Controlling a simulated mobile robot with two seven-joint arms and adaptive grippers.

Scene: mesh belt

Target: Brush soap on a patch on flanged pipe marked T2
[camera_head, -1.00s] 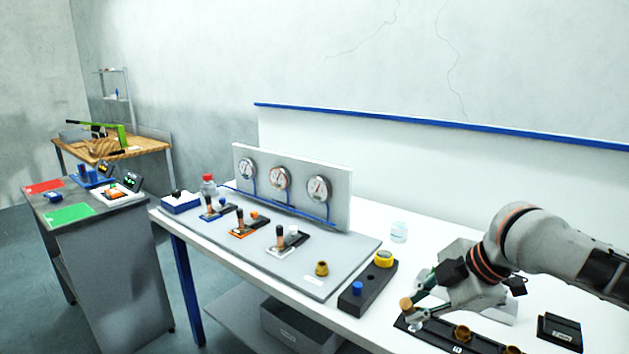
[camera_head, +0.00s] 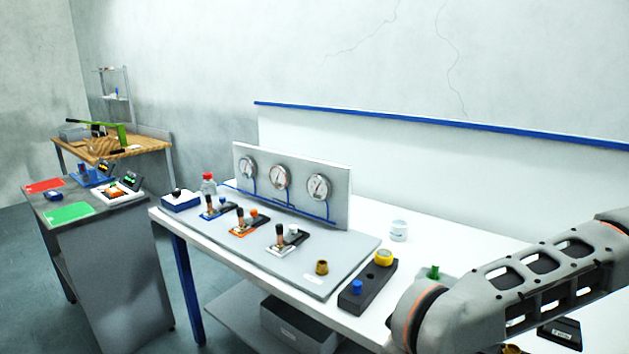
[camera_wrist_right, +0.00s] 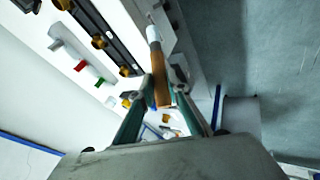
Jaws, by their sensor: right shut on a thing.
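My right gripper (camera_wrist_right: 163,92) is shut on a brush-like tool (camera_wrist_right: 160,80) with a brown handle and a pale end, seen in the right wrist view. Three small upright copper-coloured pieces with dark tops stand on the grey board, on a blue (camera_head: 209,205), an orange (camera_head: 241,220) and a white plate (camera_head: 279,236). I cannot read which is marked T2. A small white jar (camera_head: 399,230), perhaps the soap, stands on the white table. My left gripper is not in view.
A panel with three gauges (camera_head: 278,178) stands behind the pieces. A black block (camera_head: 368,287) with blue and yellow knobs lies right of the board. A black rack with brass fittings (camera_wrist_right: 99,41) shows in the wrist view. A grey side table (camera_head: 110,215) stands left.

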